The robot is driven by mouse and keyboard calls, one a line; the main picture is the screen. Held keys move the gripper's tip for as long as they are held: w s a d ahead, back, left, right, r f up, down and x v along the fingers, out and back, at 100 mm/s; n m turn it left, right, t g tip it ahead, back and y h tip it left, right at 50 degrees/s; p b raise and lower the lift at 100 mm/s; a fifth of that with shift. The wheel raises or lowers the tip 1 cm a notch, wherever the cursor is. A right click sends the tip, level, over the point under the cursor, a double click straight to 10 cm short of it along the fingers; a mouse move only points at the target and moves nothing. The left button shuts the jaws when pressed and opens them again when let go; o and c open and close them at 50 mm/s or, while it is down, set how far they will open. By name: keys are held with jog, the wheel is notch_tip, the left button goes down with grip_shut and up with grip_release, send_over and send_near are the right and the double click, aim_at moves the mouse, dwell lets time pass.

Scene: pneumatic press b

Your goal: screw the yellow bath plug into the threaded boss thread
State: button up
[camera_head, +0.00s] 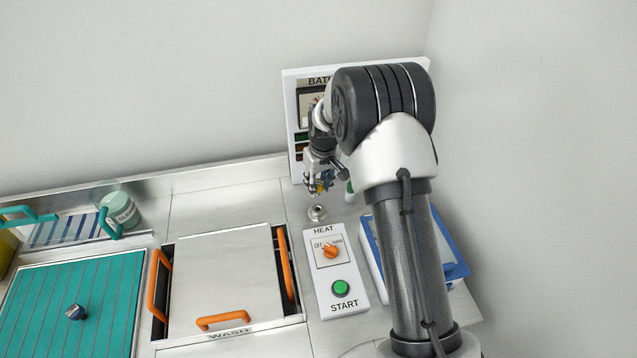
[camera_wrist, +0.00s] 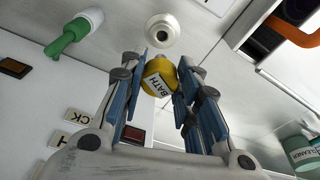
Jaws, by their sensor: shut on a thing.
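The yellow bath plug (camera_wrist: 158,77), labelled BATH, is between the blue finger pads of my gripper (camera_wrist: 160,80) in the wrist view. My gripper is shut on it. The threaded boss (camera_wrist: 163,30) is a round metal fitting with a central hole, just beyond the plug in the wrist view. In the head view the boss (camera_head: 317,212) stands on the steel counter behind the HEAT panel. My gripper (camera_head: 318,190) is above it there, and a bit of yellow shows between the fingers. The plug appears apart from the boss; the exact gap is hard to tell.
The HEAT and START panel (camera_head: 337,270) lies in front of the boss. A lidded WASH basin (camera_head: 220,275) with orange handles is to its left. A green-and-white bottle (camera_wrist: 75,33) stands close to the boss. A blue-rimmed tray (camera_head: 456,268) is partly hidden behind my arm.

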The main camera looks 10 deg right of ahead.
aim_at(318, 195)
jog(key=shift+f+b, duration=1.75)
jog(key=shift+f, duration=1.1)
jog(key=shift+f+b, duration=1)
jog(key=shift+f, duration=0.5)
jog(key=o, duration=1.1)
jog(key=shift+o, duration=0.2)
jog(key=r, duration=0.4)
jog(key=s+r, duration=0.1)
jog(key=r, duration=0.7)
jog(key=shift+s+d, duration=0.25)
jog(key=shift+s, duration=0.1)
